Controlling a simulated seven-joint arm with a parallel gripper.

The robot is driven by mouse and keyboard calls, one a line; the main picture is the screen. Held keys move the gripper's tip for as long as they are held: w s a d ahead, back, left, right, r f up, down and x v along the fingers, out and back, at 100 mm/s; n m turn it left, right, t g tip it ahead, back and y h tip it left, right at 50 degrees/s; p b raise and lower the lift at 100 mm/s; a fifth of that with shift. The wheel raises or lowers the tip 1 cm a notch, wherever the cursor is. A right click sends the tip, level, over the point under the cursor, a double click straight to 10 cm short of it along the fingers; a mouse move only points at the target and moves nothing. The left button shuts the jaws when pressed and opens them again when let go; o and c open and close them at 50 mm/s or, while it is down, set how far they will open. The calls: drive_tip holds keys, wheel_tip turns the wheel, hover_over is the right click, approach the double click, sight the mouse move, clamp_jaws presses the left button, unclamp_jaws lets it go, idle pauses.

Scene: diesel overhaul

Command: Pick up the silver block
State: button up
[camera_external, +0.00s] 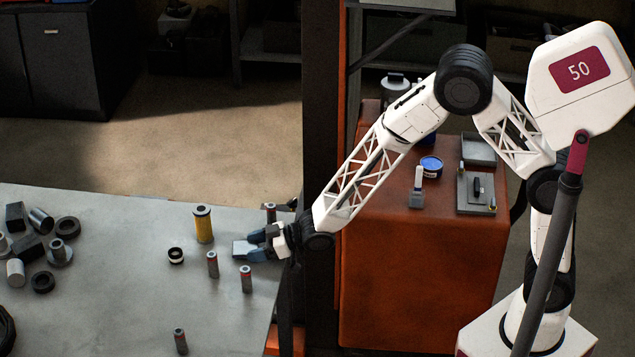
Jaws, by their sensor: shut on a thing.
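My gripper (259,244) is at the right side of the grey table (120,275), low over its surface. Its blue-grey fingers are shut on a silver block (240,248), which shows at the fingertips as a pale, flat-faced piece. Part of the block is hidden by the fingers. I cannot tell whether the block touches the table or is slightly above it.
Upright cylinders stand close by: a yellow one (203,224), grey red-banded ones (213,265) (246,279), and another (180,341) in front. A small black-and-white ring (176,256) lies left. Several dark rings and blocks cluster at far left. The table's middle is clear.

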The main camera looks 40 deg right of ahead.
sight(254, 249)
drive_tip(key=shift+r, duration=0.15)
drive_tip(key=shift+r, duration=0.45)
wheel_tip(254, 249, up, 3)
drive_tip(key=shift+f, duration=0.1)
drive_tip(key=s+d+r, duration=0.1)
drive_tip(key=s+d, duration=0.9)
drive_tip(key=s, duration=0.2)
drive_tip(key=shift+d, duration=0.25)
idle(0.4)
